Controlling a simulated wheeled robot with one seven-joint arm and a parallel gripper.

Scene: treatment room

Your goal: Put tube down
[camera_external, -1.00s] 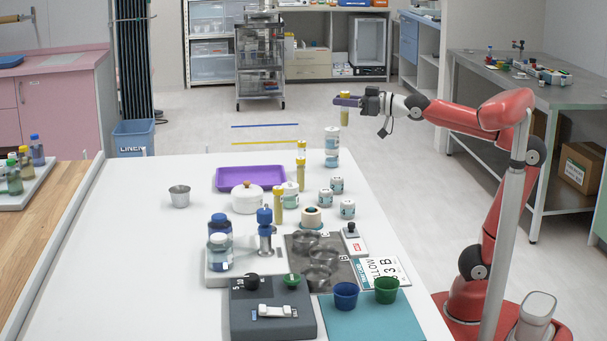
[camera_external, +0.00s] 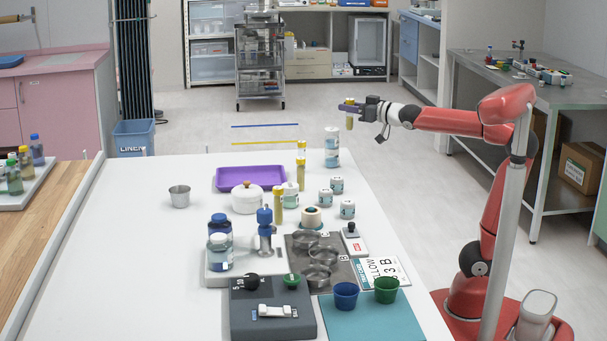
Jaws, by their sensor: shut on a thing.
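My gripper (camera_external: 349,106) is shut on a yellow tube (camera_external: 349,120) and holds it in the air, upright or nearly so. In the picture the tube is above and to the right of the far right corner of the white table (camera_external: 130,225). Other yellow tubes stand upright on the table: one at the far edge (camera_external: 301,150), one just nearer (camera_external: 300,177), and one beside the white pot (camera_external: 278,206). The fingertips are small in this view.
A purple tray (camera_external: 238,179), a white lidded pot (camera_external: 247,199) and small white jars (camera_external: 337,184) are nearby. A metal cup (camera_external: 179,196) stands left. The table's left part is clear.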

